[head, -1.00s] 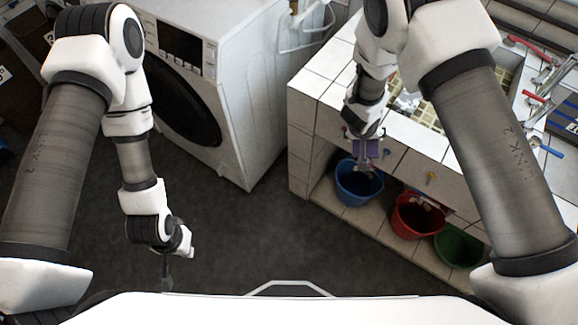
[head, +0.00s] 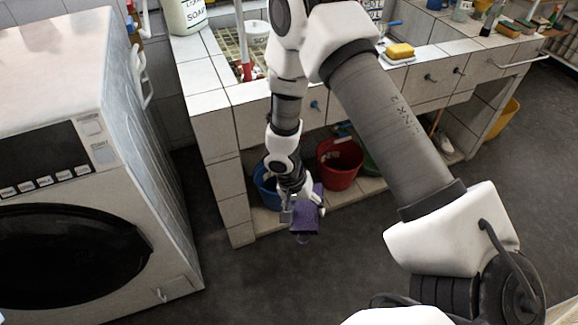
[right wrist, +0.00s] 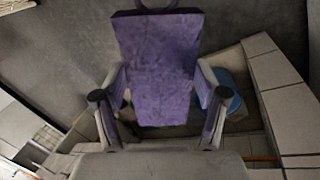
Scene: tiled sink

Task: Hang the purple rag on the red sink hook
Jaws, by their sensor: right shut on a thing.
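My right gripper (head: 298,208) hangs low in front of the tiled sink unit (head: 222,140). It is shut on the purple rag (head: 306,222), which it holds in the air above the floor. In the right wrist view the rag (right wrist: 158,65) spans between both fingers, with a dark loop at its far edge. A small blue hook (head: 314,105) shows on the tiled front, above and behind the gripper. I cannot make out a red hook; my right arm covers part of the sink front. My left gripper is out of the head view.
A blue bucket (head: 266,186) and a red bucket (head: 340,166) stand on the shelf under the sink. A washing machine (head: 160,190) is at left. A yellow sponge (head: 400,50) lies on the counter. The dark floor before the unit is free.

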